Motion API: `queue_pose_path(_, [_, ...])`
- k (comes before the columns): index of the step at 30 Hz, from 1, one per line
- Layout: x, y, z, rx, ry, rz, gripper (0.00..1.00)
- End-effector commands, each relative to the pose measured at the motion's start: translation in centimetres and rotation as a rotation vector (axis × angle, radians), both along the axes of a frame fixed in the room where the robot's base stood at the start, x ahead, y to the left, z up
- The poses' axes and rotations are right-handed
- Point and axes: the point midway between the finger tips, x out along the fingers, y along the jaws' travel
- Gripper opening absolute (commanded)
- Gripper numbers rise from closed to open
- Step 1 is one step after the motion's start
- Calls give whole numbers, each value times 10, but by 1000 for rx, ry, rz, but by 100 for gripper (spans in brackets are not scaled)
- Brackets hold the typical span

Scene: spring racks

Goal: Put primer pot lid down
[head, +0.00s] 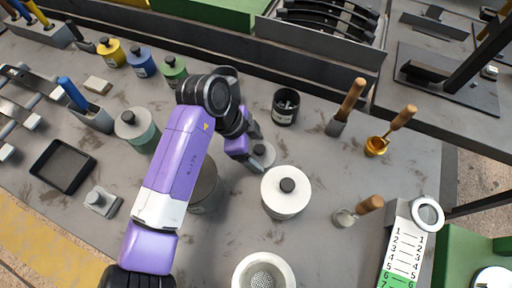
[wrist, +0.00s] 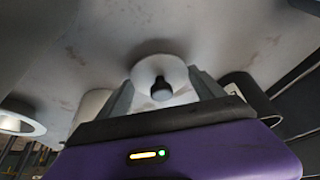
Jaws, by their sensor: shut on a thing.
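My gripper (head: 254,155) is shut on a grey round lid with a dark knob (head: 264,153), just behind the white lidded pot. In the wrist view the lid (wrist: 146,70) sits between the two fingers of my gripper (wrist: 162,82), knob toward the camera. The lid looks level and close to the grey table top; I cannot tell whether it touches. A grey-brown pot (head: 205,190) stands left of the white pot, mostly hidden behind my arm, so its top is not clear.
The white lidded pot (head: 286,200) is close in front of the lid. A black cup (head: 286,107) stands behind right. A wooden-handled brush (head: 346,107) and a gold ladle cup (head: 376,147) are further right. A white strainer bowl (head: 263,274) is at the front. Bare table lies between.

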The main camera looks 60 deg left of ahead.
Motion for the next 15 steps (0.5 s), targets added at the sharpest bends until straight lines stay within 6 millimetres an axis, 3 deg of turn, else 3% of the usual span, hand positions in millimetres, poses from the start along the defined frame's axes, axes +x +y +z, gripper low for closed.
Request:
queue_pose_path(12, [0,0,-6,0,-1,0,37])
queue_pose_path(13, [0,0,-5,0,0,0,84])
queue_pose_path(15, [0,0,-5,0,0,0,97])
